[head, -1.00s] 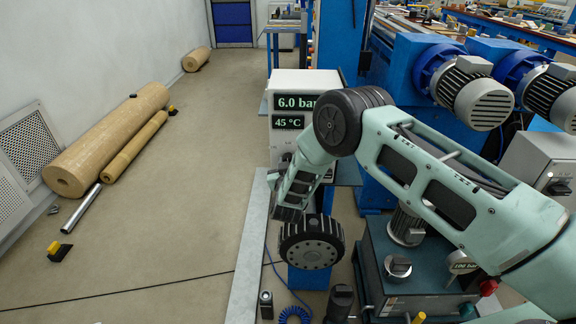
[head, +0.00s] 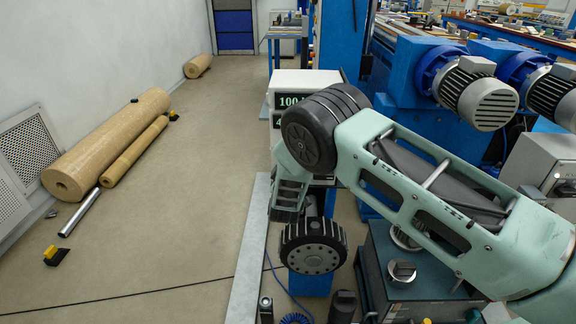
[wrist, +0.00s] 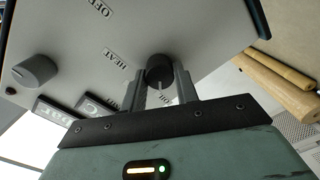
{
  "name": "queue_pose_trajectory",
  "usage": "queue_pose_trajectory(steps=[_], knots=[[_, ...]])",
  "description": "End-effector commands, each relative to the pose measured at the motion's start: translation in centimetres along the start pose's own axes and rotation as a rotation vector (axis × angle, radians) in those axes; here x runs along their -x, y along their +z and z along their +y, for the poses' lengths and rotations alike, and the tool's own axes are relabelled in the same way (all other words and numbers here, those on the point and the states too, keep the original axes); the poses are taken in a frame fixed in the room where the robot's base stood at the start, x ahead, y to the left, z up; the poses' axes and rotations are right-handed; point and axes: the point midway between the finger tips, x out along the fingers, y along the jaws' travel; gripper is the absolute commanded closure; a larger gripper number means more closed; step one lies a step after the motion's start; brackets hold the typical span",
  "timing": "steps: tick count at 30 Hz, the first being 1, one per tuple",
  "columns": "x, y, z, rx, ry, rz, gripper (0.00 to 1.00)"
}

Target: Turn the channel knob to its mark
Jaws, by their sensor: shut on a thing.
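The white instrument panel (wrist: 105,35) fills the upper left of the wrist view, with "OFF" and "HEAT" labels. My gripper (wrist: 161,84) is shut on a round black knob (wrist: 159,68), one finger on each side. I take this to be the channel knob; a label beside it is partly hidden by the fingers, and its mark cannot be made out. A grey knob (wrist: 35,69) sits apart on the same panel. In the head view, the white unit (head: 305,77) stands behind my arm; its display (head: 288,101) begins with "100". The fingers and knobs are hidden there.
A dark box with a knob (head: 402,270) stands below my arm at right. Blue motors (head: 470,85) stand at upper right. Cardboard rolls (head: 105,145) lie on the floor along the left wall. The floor (head: 190,200) between them and the unit is mostly clear.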

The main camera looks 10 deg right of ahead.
Motion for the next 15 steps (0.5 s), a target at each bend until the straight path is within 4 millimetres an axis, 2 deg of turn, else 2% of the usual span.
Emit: queue_pose_trajectory(steps=[15], knots=[[0.10, 0.18, -0.19, 0.049, -0.003, -0.004, 0.93]])
